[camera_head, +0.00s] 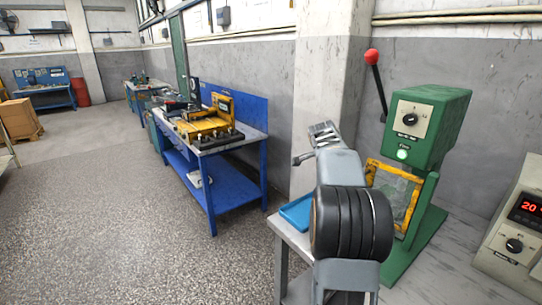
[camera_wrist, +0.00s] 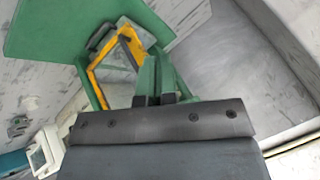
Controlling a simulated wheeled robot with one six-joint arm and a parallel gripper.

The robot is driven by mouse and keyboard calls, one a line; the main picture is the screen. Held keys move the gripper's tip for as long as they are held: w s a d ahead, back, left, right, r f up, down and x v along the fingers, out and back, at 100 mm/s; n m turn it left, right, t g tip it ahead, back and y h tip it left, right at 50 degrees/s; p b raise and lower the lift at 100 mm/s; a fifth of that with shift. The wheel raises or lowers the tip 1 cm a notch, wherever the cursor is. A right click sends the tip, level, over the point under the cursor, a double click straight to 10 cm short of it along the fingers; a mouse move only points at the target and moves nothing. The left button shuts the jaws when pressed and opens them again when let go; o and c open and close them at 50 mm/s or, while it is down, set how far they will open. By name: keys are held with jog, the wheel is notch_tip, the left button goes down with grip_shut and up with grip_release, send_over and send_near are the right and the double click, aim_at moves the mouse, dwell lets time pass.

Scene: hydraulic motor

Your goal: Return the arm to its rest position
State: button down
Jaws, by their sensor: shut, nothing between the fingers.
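My arm (camera_head: 342,168) shows in the head view, rising from the lower middle in front of the green press, with a large black ringed joint nearest the camera. In the wrist view my gripper (camera_wrist: 155,98) shows at the lower middle, beyond a dark plate with screws. Its short fingers are shut with nothing held between them. The green press's yellow-edged guard (camera_wrist: 119,55) lies beyond the fingers, seen tilted. I cannot tell the exact gap between gripper and press.
The green press (camera_head: 428,120) with a red-knobbed lever (camera_head: 372,57) stands on the grey bench, right of my arm. A control box (camera_head: 514,235) is at far right. A blue tray (camera_head: 297,212) lies left of my arm. A blue workbench (camera_head: 225,188) stands farther left; open floor (camera_head: 100,220) lies beyond.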

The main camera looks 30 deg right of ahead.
jog(key=s+a+f+n+g+y, duration=0.1)
jog(key=s+a+f+n+y, duration=0.15)
jog(key=a+f+n, duration=0.5)
jog(key=s+a+n+y+p, duration=0.1)
jog(key=s+a+n, duration=0.3)
jog(key=a, duration=0.6)
jog(key=s+a+n+y+p, duration=0.1)
jog(key=s+a+n, duration=0.4)
jog(key=s+a, duration=0.2)
jog(key=s+a+n+t+y+p, duration=0.1)
jog(key=s+a+n, duration=0.4)
jog(key=a, duration=0.7)
jog(key=shift+s+a+r+y+p, duration=0.2)
jog(key=shift+a+y+p, duration=0.15)
jog(key=shift+y+p, duration=0.15)
jog(key=shift+d, duration=0.1)
